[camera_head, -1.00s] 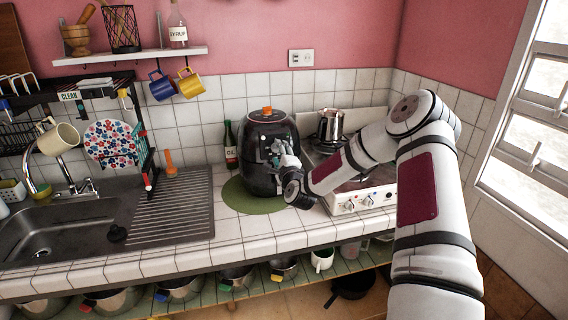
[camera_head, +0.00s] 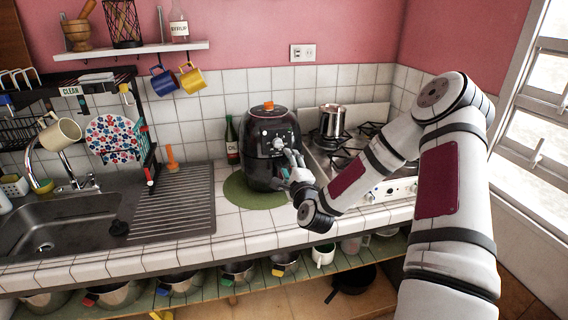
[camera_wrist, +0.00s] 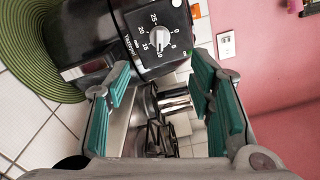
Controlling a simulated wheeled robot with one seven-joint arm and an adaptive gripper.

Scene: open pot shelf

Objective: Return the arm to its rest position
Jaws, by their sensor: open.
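My arm reaches in from the right in the head view, bent at the elbow. My gripper (camera_head: 291,165) is in front of the black air fryer (camera_head: 266,140), near its right front side. In the wrist view my gripper (camera_wrist: 163,105) has its teal finger pads wide apart with nothing between them. The air fryer (camera_wrist: 95,40) fills the upper left there, with its dial and drawer handle showing. Whether the fingers touch the air fryer is not clear in the head view.
The air fryer stands on a round green mat (camera_head: 238,196). A stove (camera_head: 390,187) with a steel pot (camera_head: 331,120) is behind my forearm. An oil bottle (camera_head: 231,143) stands left of the air fryer. Pots line the lower shelf (camera_head: 205,287). A window (camera_head: 530,110) is at right.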

